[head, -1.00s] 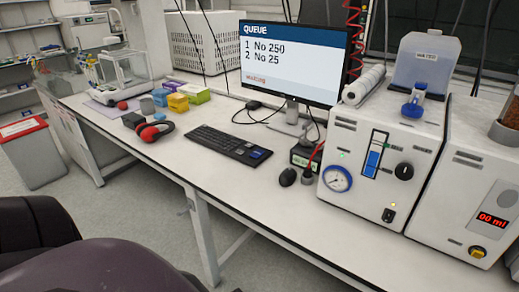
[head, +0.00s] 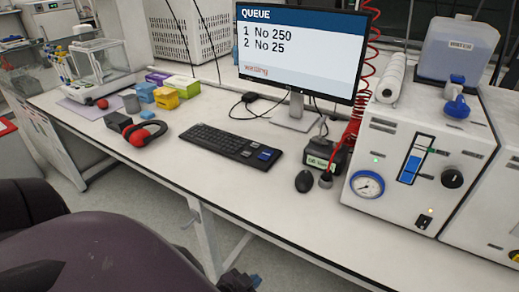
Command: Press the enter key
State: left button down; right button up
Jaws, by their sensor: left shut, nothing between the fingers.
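The black keyboard (head: 215,140) lies on the white bench in front of the monitor. My left gripper (head: 252,281) just shows at the bottom edge, dark with bluish tips. It is shut and empty, in front of the bench and well below the keyboard, touching nothing I can see. My right gripper is not in view.
The monitor (head: 297,52) shows a queue, "No 250" and "No 25", and "waiting". A black mouse (head: 304,181) and a white reactor unit (head: 417,150) stand right of the keyboard. Red-black ear defenders (head: 146,132) lie to its left. The bench front (head: 225,185) is clear.

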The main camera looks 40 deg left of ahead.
aim_at(266, 154)
jog(key=j, duration=1.35)
